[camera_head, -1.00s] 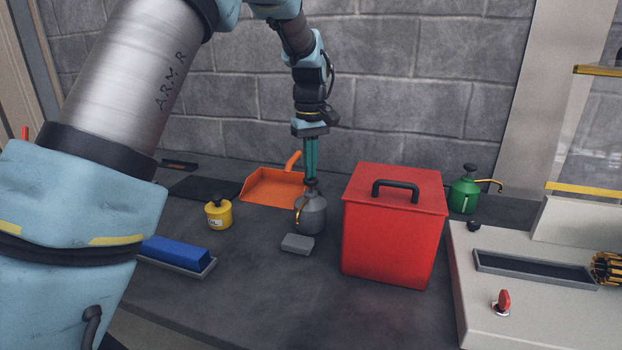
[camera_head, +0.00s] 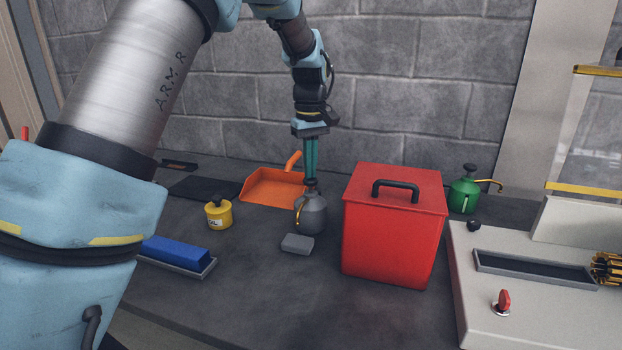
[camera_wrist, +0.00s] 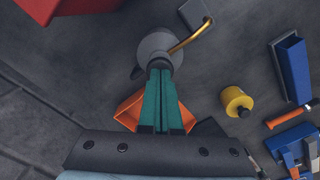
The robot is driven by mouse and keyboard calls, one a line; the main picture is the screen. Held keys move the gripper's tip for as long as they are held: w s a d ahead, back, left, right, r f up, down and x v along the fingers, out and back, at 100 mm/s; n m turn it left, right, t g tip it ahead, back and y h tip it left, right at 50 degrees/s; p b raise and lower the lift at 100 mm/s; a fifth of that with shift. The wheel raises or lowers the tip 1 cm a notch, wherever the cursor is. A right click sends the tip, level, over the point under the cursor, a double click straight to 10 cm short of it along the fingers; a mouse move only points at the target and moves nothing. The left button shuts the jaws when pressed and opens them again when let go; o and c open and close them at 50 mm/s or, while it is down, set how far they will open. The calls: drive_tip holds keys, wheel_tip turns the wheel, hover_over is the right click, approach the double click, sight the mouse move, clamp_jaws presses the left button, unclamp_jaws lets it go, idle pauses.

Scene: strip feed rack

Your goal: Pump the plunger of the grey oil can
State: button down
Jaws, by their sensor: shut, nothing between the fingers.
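The grey oil can (camera_head: 312,217) stands upright on the dark bench, left of the red box, with a curved brass spout on its left side. Its dark plunger knob (camera_head: 311,183) is on top. My gripper (camera_head: 311,178) is shut and empty, pointing straight down with its green fingertips at the knob; I cannot tell whether they press on it. In the wrist view the grey can (camera_wrist: 158,44) lies just beyond the fingertips (camera_wrist: 160,66), which hide the knob.
A red lidded box (camera_head: 392,240) stands close on the right. A green oil can (camera_head: 464,194) stands behind the box's right side.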

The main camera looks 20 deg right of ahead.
drive_tip(key=shift+f, duration=0.1)
drive_tip(key=shift+f, duration=0.75)
idle(0.3)
drive_tip(key=shift+r+p, duration=1)
drive_tip(key=shift+r, duration=0.5)
drive_tip(key=shift+f, duration=0.1)
